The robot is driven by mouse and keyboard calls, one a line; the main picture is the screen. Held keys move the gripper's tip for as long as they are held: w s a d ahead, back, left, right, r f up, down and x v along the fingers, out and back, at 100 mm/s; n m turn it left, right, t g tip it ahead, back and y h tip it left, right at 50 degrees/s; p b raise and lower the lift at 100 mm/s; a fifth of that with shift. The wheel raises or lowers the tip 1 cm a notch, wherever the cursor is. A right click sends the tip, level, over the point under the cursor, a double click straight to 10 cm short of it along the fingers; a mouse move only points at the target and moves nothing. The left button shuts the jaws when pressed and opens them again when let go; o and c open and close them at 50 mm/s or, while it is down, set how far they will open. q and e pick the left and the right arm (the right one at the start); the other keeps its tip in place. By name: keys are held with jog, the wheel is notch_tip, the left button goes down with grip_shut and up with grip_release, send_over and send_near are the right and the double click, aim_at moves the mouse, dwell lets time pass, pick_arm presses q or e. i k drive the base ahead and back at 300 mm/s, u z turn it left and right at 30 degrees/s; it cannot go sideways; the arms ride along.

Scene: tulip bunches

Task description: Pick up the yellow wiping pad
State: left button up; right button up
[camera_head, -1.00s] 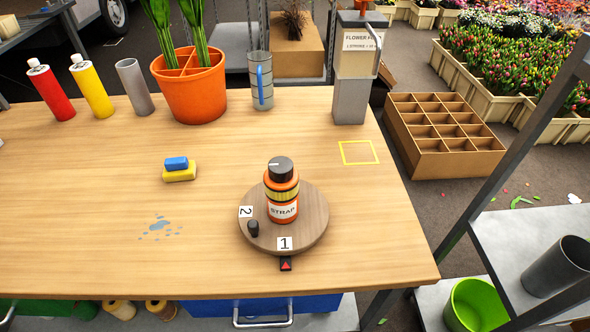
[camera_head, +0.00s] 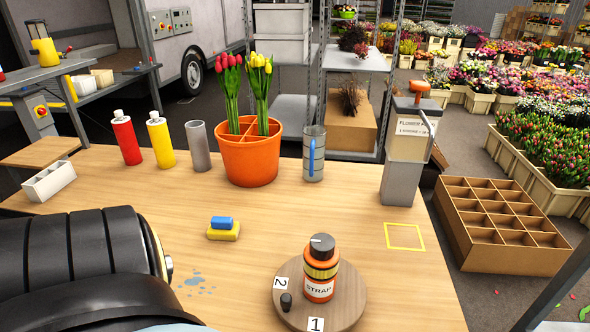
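The yellow wiping pad (camera_head: 223,233) lies flat on the wooden table, left of the table's middle. A smaller blue block (camera_head: 221,223) sits on top of it. My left arm fills the lower left of the picture as a large black link, to the left of the pad and apart from it in the picture. Neither of my grippers shows in the view.
A round board (camera_head: 352,306) holds an orange STRAP bottle (camera_head: 320,276) right of the pad. Blue-grey spots (camera_head: 194,283) lie in front of the pad. An orange tulip pot (camera_head: 249,160), red bottle (camera_head: 127,140) and yellow bottle (camera_head: 161,141) stand behind. Table between pot and pad is clear.

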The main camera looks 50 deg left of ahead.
aim_at(222, 227)
jog(key=z, duration=0.3)
jog(key=k, duration=2.15)
jog(key=u, duration=0.7)
jog(key=i, duration=0.45)
jog(key=u, duration=0.05)
